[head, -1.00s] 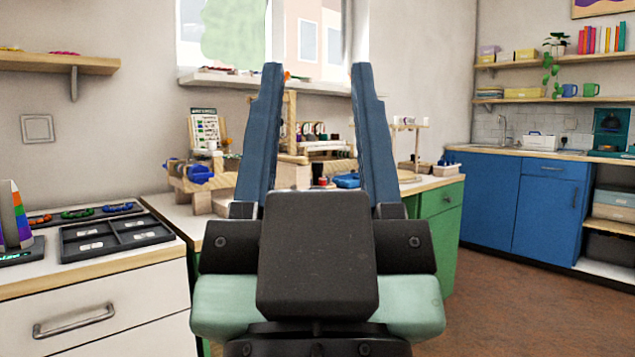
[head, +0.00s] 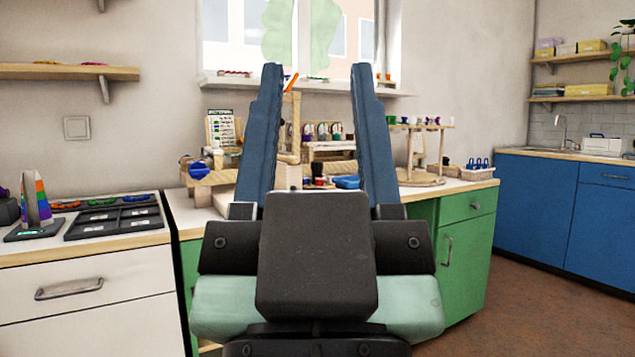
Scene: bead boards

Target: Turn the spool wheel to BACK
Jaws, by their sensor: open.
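The stand's counter (head: 475,184) has green cabinets below. Behind the fingers are a wooden rack (head: 330,146) with several coloured spools and a blue tray (head: 346,182). A white drawer unit (head: 90,290) with dark trays is at left. Blue cabinets (head: 535,205) stand at right, with open brown floor before them.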

